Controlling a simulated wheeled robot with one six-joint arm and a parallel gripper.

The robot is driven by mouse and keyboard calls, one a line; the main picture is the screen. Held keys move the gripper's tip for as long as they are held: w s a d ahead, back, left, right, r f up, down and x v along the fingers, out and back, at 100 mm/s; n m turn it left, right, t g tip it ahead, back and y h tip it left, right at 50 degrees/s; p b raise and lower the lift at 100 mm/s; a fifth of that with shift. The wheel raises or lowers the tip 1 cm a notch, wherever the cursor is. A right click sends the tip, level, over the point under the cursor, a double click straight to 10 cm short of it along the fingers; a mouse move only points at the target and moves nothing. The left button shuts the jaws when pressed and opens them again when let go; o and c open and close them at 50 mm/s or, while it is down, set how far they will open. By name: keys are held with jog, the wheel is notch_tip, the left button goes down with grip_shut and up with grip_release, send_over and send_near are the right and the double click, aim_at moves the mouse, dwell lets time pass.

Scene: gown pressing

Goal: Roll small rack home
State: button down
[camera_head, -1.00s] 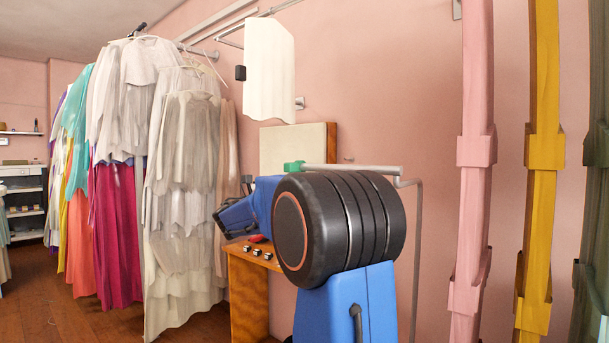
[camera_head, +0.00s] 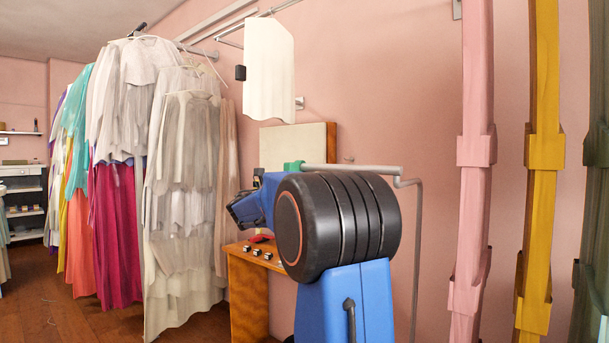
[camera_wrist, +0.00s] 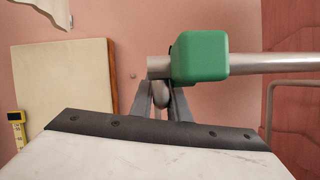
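The small rack shows as a grey metal top rail (camera_head: 350,170) with a bent upright (camera_head: 418,250) on the right. A green block (camera_head: 293,166) sits near the rail's left end. In the wrist view the rail (camera_wrist: 270,63) runs across the upper right, with the green block (camera_wrist: 200,58) around it. My gripper (camera_wrist: 161,92) is open, its two grey fingers apart just below the rail's left end and beside the block. Whether a finger touches the rail or block, I cannot tell. My arm hides the rack's lower part in the head view.
A wooden table (camera_head: 250,290) with small knobs stands behind my arm, below a cream board (camera_head: 290,148). Hanging gowns (camera_head: 185,200) fill the left. Pink (camera_head: 476,180) and yellow (camera_head: 541,180) posts stand at the right. Wood floor (camera_head: 45,300) is open at lower left.

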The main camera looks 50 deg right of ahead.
jog(key=shift+d, duration=0.1)
jog(key=w+d, duration=0.1)
jog(key=d, duration=1.9)
jog(key=shift+w, duration=0.25)
jog(key=c, duration=1.7)
grip_release()
jog(key=shift+d, duration=0.2)
jog(key=v, duration=1.7)
jog(key=shift+a+f, duration=0.1)
jog(key=shift+a, duration=0.1)
